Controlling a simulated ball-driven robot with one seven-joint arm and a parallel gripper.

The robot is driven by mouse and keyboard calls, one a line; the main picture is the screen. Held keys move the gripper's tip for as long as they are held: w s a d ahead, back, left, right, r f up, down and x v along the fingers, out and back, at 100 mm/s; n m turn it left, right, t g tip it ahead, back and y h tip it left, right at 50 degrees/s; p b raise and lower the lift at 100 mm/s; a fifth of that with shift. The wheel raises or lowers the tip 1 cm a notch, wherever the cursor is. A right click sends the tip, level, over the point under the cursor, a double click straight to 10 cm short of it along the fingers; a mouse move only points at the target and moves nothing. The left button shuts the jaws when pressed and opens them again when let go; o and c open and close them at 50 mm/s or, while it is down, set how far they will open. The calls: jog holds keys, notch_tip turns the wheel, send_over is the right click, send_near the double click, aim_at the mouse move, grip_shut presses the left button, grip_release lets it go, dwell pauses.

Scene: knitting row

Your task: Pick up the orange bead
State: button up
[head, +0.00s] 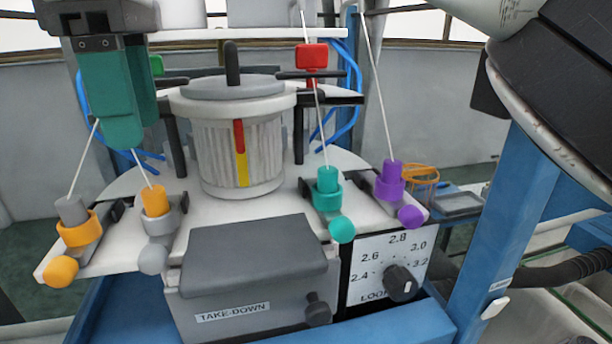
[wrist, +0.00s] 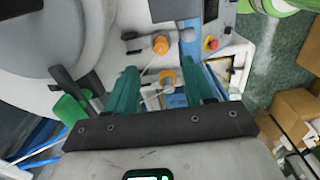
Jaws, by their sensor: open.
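In the head view an orange ball-shaped bead (head: 60,272) sits at the front end of the far-left holder. An orange ring (head: 78,235) surrounds a grey cylinder (head: 70,209) just behind it. An orange cylinder (head: 155,200) stands in a grey ring on the neighbouring holder, with a grey ball (head: 153,259) in front. My gripper (head: 125,142) has teal fingers pointing down, above and behind these holders. In the wrist view it (wrist: 160,88) is open and empty; one orange piece (wrist: 167,78) shows between the fingers and another orange piece (wrist: 161,45) beyond them. I cannot tell which parts these are.
A white ribbed drum (head: 240,150) with a grey lid stands right of my gripper. Thin white rods rise from the holders. Teal (head: 328,180) and purple (head: 391,175) cylinders stand to the right. A grey TAKE-DOWN box (head: 250,270) juts out in front.

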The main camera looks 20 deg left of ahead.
aim_at(152, 190)
jog(key=shift+f+b, duration=0.35)
jog(key=shift+f, duration=3.25)
grip_shut()
